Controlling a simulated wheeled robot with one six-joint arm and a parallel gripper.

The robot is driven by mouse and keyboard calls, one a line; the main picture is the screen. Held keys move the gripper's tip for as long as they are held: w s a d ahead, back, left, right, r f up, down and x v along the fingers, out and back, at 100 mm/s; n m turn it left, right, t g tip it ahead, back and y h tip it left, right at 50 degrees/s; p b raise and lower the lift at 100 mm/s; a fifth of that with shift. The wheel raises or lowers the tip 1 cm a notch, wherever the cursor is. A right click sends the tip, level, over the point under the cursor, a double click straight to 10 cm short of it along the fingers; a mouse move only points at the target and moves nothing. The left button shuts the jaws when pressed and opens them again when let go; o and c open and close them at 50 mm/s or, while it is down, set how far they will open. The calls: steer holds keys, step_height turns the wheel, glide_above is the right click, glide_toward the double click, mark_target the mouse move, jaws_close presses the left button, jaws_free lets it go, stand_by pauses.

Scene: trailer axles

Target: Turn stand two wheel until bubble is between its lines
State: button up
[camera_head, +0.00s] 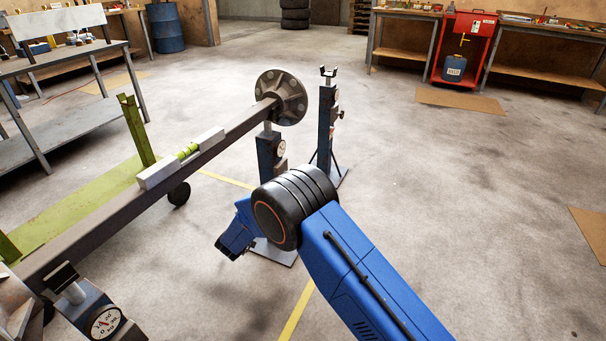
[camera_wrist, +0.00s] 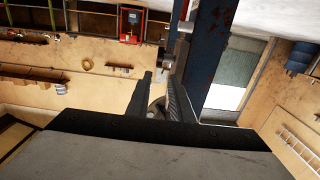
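The axle beam (camera_head: 90,215) runs diagonally on the left and ends in a round hub flange (camera_head: 281,97). A pale level with a green vial (camera_head: 188,151) lies on it; the bubble is too small to make out. A blue stand with a dial (camera_head: 271,160) is under the beam's hub end, its lower part behind my arm. No number shows on it. In the wrist view a blue column (camera_wrist: 207,60) rises beside my gripper (camera_wrist: 161,80). A small round metal part (camera_wrist: 158,104) shows between the fingers; whether they press on it is unclear. The head view hides my fingers.
Another blue stand with a dial (camera_head: 98,316) is at the lower left. A separate blue stand (camera_head: 327,120) stands free right of the hub. A grey workbench (camera_head: 60,62) is at the upper left, and a red cabinet (camera_head: 466,45) at the back. The floor on the right is open.

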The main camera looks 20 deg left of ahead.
steer(key=w, duration=0.5)
steer(key=w+d, duration=0.1)
steer(key=w, duration=1)
steer(key=shift+w+d, duration=0.15)
steer(key=shift+w, duration=0.25)
jaws_close()
